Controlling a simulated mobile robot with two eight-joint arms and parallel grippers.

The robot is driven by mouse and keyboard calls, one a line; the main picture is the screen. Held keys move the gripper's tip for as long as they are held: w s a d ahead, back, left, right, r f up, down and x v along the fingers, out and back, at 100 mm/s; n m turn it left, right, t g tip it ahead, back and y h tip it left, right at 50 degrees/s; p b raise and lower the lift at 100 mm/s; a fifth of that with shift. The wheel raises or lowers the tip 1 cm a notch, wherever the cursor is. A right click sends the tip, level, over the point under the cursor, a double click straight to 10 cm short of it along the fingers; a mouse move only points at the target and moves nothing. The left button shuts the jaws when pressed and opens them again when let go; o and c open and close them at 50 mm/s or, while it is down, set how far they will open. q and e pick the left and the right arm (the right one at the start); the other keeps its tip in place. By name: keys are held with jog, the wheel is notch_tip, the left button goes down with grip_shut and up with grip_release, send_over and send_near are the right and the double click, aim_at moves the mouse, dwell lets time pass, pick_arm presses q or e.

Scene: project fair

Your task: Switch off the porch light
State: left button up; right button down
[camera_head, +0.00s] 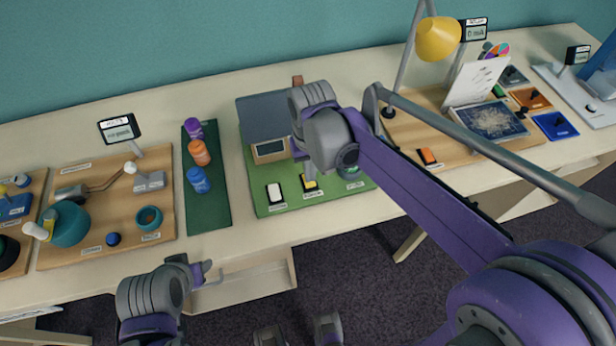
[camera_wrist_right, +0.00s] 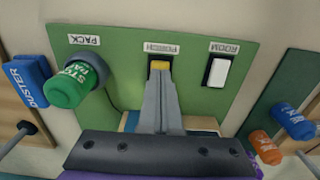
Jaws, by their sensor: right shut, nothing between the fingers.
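The porch switch is a yellow rocker in a black frame (camera_head: 310,184), on the green board (camera_head: 262,211) in front of the model house (camera_head: 268,115). In the right wrist view the yellow rocker (camera_wrist_right: 160,65) sits below the upside-down PORCH label (camera_wrist_right: 161,48). My right gripper (camera_wrist_right: 160,78) is shut and empty, its tips right at the rocker's edge; I cannot tell whether they touch. They partly cover the switch. In the head view my right gripper (camera_head: 305,172) is partly hidden by its wrist. My left gripper (camera_head: 205,272) is at the table's front edge, away from the switch.
The white ROOM switch (camera_wrist_right: 218,72) is close beside the porch switch. Several bottles (camera_head: 199,153) stand on a dark green mat left of the board.

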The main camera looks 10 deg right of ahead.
aim_at(313, 186)
pick_arm(q)
jog(key=shift+s+f+b, duration=0.15)
jog(key=shift+f+b, duration=0.5)
jog(key=shift+f, duration=0.05)
pick_arm(e)
jog(key=shift+f, duration=0.95)
pick_arm(q)
jog(key=shift+r, duration=0.1)
pick_arm(e)
jog(key=shift+r, duration=0.15)
jog(key=shift+r+p, duration=2.3)
jog(key=shift+r, duration=1.1)
pick_arm(q)
jog(key=r, duration=0.1)
jog(key=w+r, duration=0.1)
jog(key=r, duration=0.3)
jog(key=shift+w+r, duration=0.15)
jog(key=shift+w, duration=0.15)
pick_arm(e)
jog(key=shift+s, duration=0.1)
